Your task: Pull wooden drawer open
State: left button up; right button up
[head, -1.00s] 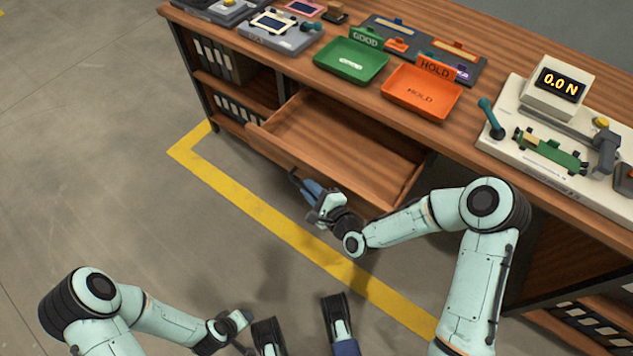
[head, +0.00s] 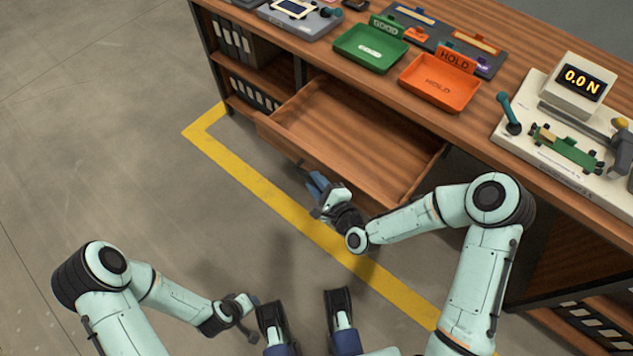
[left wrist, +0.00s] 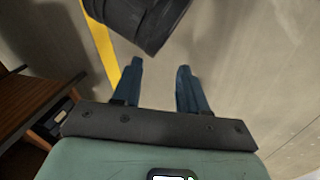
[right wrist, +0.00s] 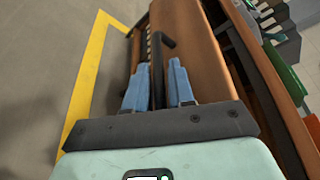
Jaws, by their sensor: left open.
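The wooden drawer (head: 345,128) stands pulled out of the workbench in the head view, and its empty inside shows. Its front panel also shows in the right wrist view (right wrist: 190,35). My right gripper (head: 318,184) is at the drawer front. In the right wrist view the dark bar handle (right wrist: 157,72) lies between its two blue fingers (right wrist: 160,80), which are closed around it. My left gripper (head: 247,312) is low over the floor, well away from the drawer. Its blue fingers (left wrist: 158,80) are apart and empty.
A green GOOD tray (head: 370,48), an orange HOLD tray (head: 440,84) and a force tester (head: 560,110) reading 0.0 N stand on the workbench (head: 470,125). Shelves with binders (head: 235,45) are left of the drawer. A yellow floor line (head: 265,192) runs in front; the floor is clear.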

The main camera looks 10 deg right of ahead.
pick_arm(q)
jog(key=s+d+r+g+h+p, duration=0.1)
jog(key=s+d+r+g+p, duration=0.1)
jog(key=s+r+p, duration=0.4)
jog(key=shift+s+d+r+m+g, duration=0.35)
jog(key=shift+s+d+r, duration=0.25)
jog(key=shift+s+d, duration=0.45)
pick_arm(e)
jog(key=v, duration=1.3)
jog(key=shift+s, duration=0.2)
pick_arm(q)
jog(key=shift+s+a, duration=0.15)
jog(key=shift+a, duration=0.05)
pick_arm(e)
jog(key=s+a+f+n+g+h, duration=0.1)
jog(key=s+a+f+n+g, duration=0.1)
jog(key=s+f+n+g, duration=1.45)
pick_arm(q)
notch_tip(320, 180, up, 12)
jog(key=w+p, duration=0.1)
jog(key=p, duration=1.2)
jog(key=shift+g, duration=0.35)
pick_arm(e)
notch_tip(320, 180, up, 10)
jog(key=s+t, duration=0.1)
jog(key=s, duration=0.1)
jog(key=shift+h, duration=0.3)
